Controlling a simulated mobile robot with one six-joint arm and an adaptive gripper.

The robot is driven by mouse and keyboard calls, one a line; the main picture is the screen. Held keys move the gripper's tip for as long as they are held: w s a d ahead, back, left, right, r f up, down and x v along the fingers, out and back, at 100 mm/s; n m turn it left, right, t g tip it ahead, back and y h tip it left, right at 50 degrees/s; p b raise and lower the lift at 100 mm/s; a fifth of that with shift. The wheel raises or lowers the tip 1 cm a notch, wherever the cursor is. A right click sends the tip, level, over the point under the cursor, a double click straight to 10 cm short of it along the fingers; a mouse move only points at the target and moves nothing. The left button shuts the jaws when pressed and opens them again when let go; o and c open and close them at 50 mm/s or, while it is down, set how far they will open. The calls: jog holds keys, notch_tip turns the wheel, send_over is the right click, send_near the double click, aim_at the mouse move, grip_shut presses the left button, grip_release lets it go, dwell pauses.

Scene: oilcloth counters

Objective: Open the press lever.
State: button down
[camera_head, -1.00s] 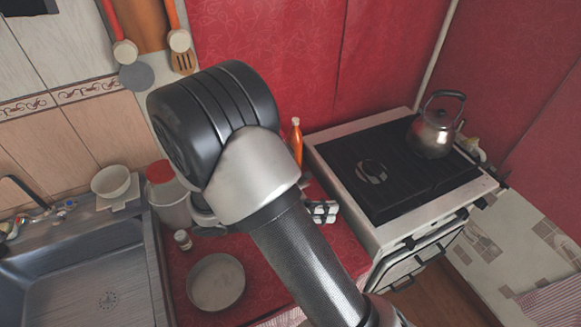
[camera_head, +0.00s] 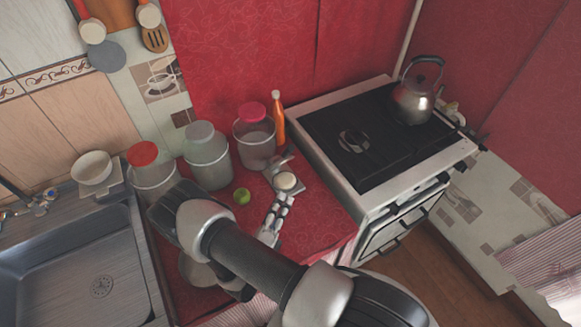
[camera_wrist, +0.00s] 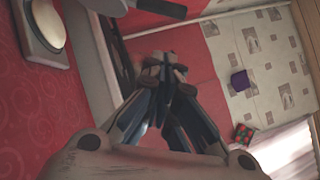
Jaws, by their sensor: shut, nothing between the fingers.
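The press seems to be the small grey device (camera_head: 277,163) with a round cream disc (camera_head: 285,181) on the red counter, between the pink-lidded jar and the stove. In the wrist view the disc (camera_wrist: 43,22) on its squarish grey base shows at the upper left. A grey handle-like bar (camera_wrist: 160,8) crosses the top edge there; I cannot tell whether it is the lever. My gripper (camera_head: 286,198) appears just in front of the disc, its fingers shut and empty. In the wrist view my gripper (camera_wrist: 163,66) is to the right of the disc, apart from it.
The stove (camera_head: 365,200) with a kettle (camera_head: 416,98) is right; a sink (camera_head: 70,250) is left. My arm hides part of a round pan (camera_head: 195,272).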

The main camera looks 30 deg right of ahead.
aim_at(286, 151)
jog(key=w+d+r, duration=0.4)
jog(key=w+d, duration=0.2)
jog(key=w, duration=0.1)
jog(key=shift+w+d+b, duration=0.3)
jog(key=shift+b, duration=0.1)
jog(key=w+r+n+y+p, duration=0.1)
jog(key=p, duration=0.1)
jog(key=w+r+n+y+p, duration=0.1)
jog(key=w+r+n, duration=0.1)
jog(key=shift+w+a+p, duration=0.2)
jog(key=shift+p, duration=0.15)
jog(key=shift+w+r, duration=0.2)
jog(key=shift+w, duration=0.1)
jog(key=shift+f, duration=0.1)
